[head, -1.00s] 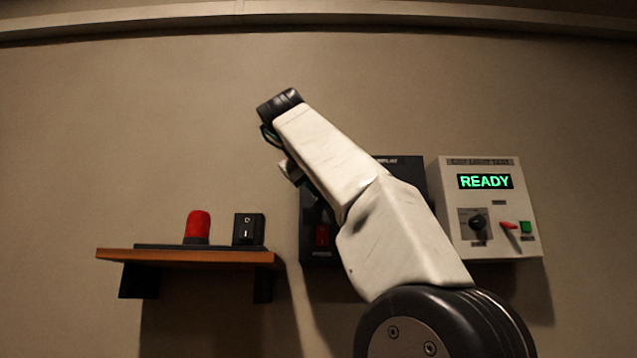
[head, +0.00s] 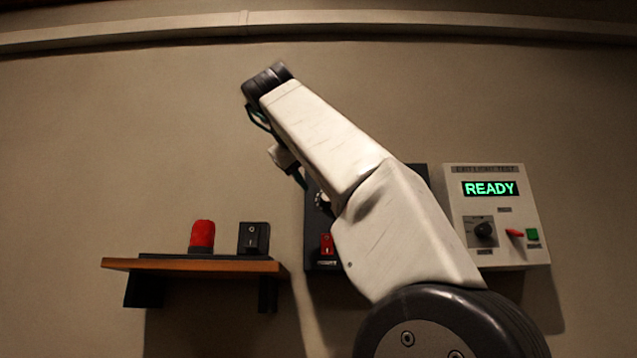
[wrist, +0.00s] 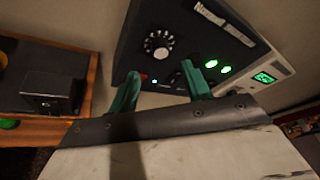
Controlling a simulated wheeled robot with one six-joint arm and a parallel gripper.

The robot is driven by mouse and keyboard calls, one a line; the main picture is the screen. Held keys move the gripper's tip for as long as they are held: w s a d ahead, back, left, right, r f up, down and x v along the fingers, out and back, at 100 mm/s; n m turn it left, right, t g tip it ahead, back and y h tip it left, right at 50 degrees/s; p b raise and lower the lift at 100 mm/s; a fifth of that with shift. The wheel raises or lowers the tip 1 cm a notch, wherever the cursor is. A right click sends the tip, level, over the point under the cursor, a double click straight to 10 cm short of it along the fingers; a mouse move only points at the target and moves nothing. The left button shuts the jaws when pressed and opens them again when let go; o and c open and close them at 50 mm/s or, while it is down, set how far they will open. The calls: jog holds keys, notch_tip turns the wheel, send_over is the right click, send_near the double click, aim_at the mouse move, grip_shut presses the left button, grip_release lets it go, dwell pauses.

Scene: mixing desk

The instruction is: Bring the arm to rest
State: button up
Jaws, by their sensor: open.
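My arm (head: 330,140) reaches up and to the left across the head view, in front of the wall. In the wrist view my gripper (wrist: 160,78) shows two green fingers standing apart, with nothing between them. Behind the fingers is a black panel (wrist: 165,22) with a round dial, a small red switch, a small blue light and two lit green lights. In the head view my arm hides much of this black panel (head: 323,262), and the gripper's fingers are not clearly seen there.
A white box (head: 500,250) at the right reads READY and has a knob, a red lever and a green button. A wooden shelf (head: 190,265) at the left bears a red dome (head: 202,236) and a black switch box (head: 253,238).

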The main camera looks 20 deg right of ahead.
jog(key=shift+s+a, duration=0.15)
jog(key=shift+s, duration=0.05)
jog(key=shift+r, duration=0.1)
dwell(0.4)
